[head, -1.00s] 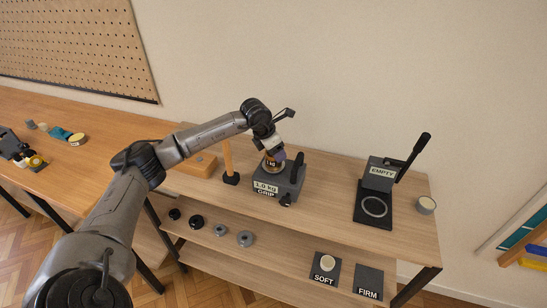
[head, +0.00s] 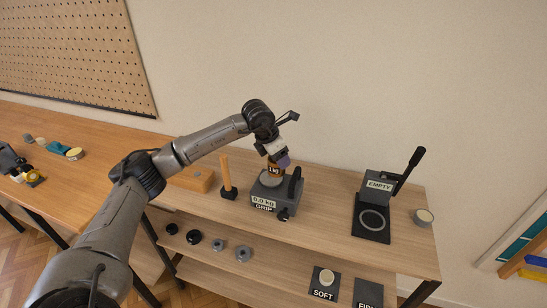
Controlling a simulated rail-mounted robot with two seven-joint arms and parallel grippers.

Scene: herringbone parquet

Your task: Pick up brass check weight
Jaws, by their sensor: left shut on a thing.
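The brass check weight (head: 273,169) is a small brass cylinder with a dark "1 kg" label. My left gripper (head: 275,158) is shut on it from above. The weight is held just over the grey scale marked GRIP (head: 268,190), whose display reads "0.0 kg". The fingertips are small and partly hidden by the wrist. My right gripper is not in view.
A wooden-handled mallet (head: 227,178) stands close left of the scale, by a wooden block (head: 193,179). A lever press marked EMPTY (head: 378,190) and a round tin (head: 424,216) stand at right. Dark and grey discs (head: 218,245) lie on the lower shelf. Bench space between scale and press is clear.

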